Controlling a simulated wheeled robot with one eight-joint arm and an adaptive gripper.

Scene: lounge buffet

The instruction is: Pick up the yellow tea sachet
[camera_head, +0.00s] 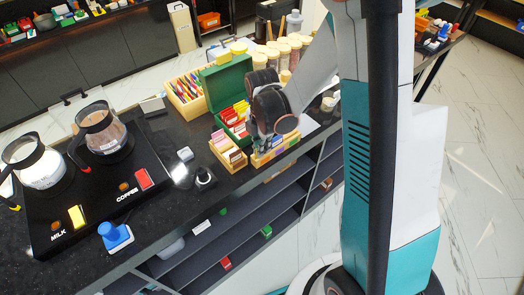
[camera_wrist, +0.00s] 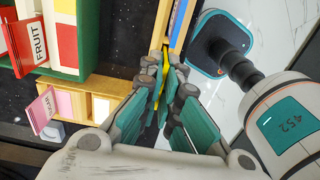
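The yellow tea sachet (camera_wrist: 160,82) shows in the wrist view as a thin strip, edge-on, between the fingers of my gripper (camera_wrist: 166,88). The fingers are close together, one on each side of it, and appear closed on it. Its upper end lies by a wooden holder (camera_wrist: 163,20); whether it still touches the holder I cannot tell. In the head view my gripper (camera_head: 268,138) points down over the right small wooden holder (camera_head: 277,153) at the counter's front edge. My wrist hides the sachet there.
A green tea box (camera_head: 227,84) stands open behind my gripper, with coloured sachets inside. Another small wooden holder (camera_head: 228,156) is just left. Jars (camera_head: 283,52) stand behind. A coffee warmer (camera_head: 95,185) with two pots fills the left. Open shelves (camera_head: 255,225) lie below the counter edge.

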